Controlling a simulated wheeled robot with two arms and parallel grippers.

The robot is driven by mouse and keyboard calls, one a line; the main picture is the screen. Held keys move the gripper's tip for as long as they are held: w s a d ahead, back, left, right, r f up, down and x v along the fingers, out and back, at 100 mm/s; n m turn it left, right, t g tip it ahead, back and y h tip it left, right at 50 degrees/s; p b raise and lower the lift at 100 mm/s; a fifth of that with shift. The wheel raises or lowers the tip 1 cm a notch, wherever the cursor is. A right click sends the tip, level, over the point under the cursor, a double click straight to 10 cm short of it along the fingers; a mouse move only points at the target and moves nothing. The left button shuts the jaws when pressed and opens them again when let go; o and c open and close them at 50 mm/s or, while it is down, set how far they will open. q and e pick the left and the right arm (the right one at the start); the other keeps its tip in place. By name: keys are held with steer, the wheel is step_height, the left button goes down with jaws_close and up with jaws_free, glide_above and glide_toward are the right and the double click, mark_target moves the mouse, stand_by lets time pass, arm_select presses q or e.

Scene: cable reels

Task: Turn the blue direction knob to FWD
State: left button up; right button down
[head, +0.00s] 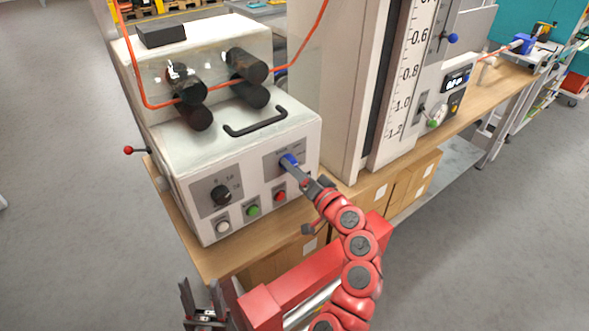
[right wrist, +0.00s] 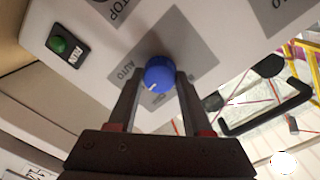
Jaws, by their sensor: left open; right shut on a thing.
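The blue direction knob (head: 288,160) sits on a grey label plate on the front of the white machine. In the right wrist view the knob (right wrist: 159,72) lies between the fingertips of my right gripper (right wrist: 158,80), which is shut on it. A small white mark on the knob points toward the lower left in that view. AUTO shows on the plate beside the knob; other lettering is partly hidden by the fingers. My right gripper (head: 296,168) reaches the knob from the front in the head view. My left gripper (head: 204,308) is open and empty, low in the head view.
The black speed knob (head: 221,194) and white, green (head: 253,210) and red (head: 280,195) buttons share the panel. A black handle (head: 256,122) and rollers with an orange cable are above. A tall scale (head: 400,85) stands right. Grey floor is open at left.

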stand_by(0.3)
steer(key=shift+c, duration=1.6)
jaws_free()
steer(key=p+v, duration=0.2)
steer(key=v, duration=1.5)
steer(key=shift+s, duration=0.15)
steer(key=shift+d+r, duration=0.1)
steer(key=shift+d, duration=0.05)
